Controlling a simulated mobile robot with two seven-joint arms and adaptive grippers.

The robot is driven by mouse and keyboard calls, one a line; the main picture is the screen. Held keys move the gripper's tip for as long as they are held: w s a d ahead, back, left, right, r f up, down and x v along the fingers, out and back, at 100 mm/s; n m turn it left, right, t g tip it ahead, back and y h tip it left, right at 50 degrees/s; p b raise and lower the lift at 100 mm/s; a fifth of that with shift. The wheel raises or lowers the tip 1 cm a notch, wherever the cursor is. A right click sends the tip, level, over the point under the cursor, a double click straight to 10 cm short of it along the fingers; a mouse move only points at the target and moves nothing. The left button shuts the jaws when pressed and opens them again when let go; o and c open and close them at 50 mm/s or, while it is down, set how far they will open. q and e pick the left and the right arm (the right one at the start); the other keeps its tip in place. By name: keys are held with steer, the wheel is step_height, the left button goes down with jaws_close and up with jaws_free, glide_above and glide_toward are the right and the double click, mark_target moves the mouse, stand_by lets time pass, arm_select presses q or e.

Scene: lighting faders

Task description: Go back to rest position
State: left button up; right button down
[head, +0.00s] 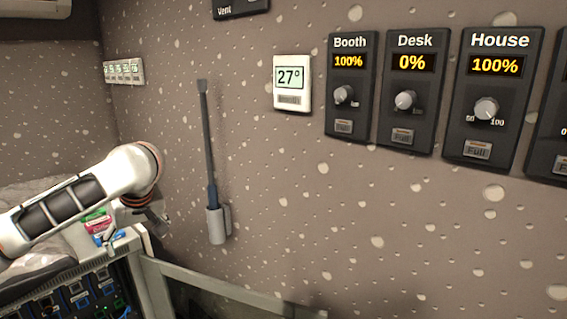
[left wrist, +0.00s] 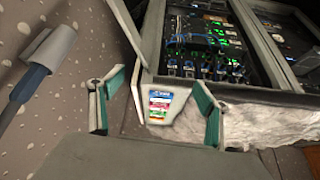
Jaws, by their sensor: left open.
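My left gripper (head: 155,215) is at the lower left of the head view, in front of the wall and near a grey-topped rack. In the left wrist view its two green-padded fingers (left wrist: 157,108) are spread apart with nothing held between them. My right gripper is not in view. The Booth fader panel (head: 351,118) reads 100%, the Desk panel (head: 414,122) reads 0% and the House panel (head: 494,136) reads 100%. Each has a round knob and a Full button. My left gripper is well apart from these panels.
A wall holder with a long-handled tool (head: 217,225) hangs right of my left gripper. The equipment rack (left wrist: 200,45) stands close below, with a coloured label or packet (left wrist: 160,104). A thermostat (head: 292,84) reads 27°. A grey rail (head: 215,284) runs along the bottom.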

arm_select(q)
steer(key=s+d+f+m+t+h, duration=0.1)
steer(key=s+d+f+m+h, duration=0.1)
steer(key=s+d+f+m, duration=0.4)
steer(key=s+d+f+m+t+h, duration=0.1)
steer(key=s+d+f, duration=0.1)
steer(key=d+f, duration=0.5)
steer(key=s+d+f+m+h, duration=0.2)
steer(key=s+d+f+m, duration=0.15)
steer(key=f, duration=0.55)
steer(key=s+a+f+m+t+y, duration=0.1)
steer(key=s+a+f+m+y, duration=0.15)
steer(key=s+a, duration=0.65)
steer(key=s+a+f+m+y, duration=0.1)
steer(key=s+a+m+y, duration=0.2)
steer(key=s+a, duration=0.65)
steer(key=d+f+n+t+h, duration=0.3)
steer(key=d+f+h, duration=0.4)
steer(key=d+f, duration=0.7)
step_height(320, 180, down, 3)
steer(key=shift+w+d+r, duration=0.1)
steer(key=shift+w+d, duration=0.1)
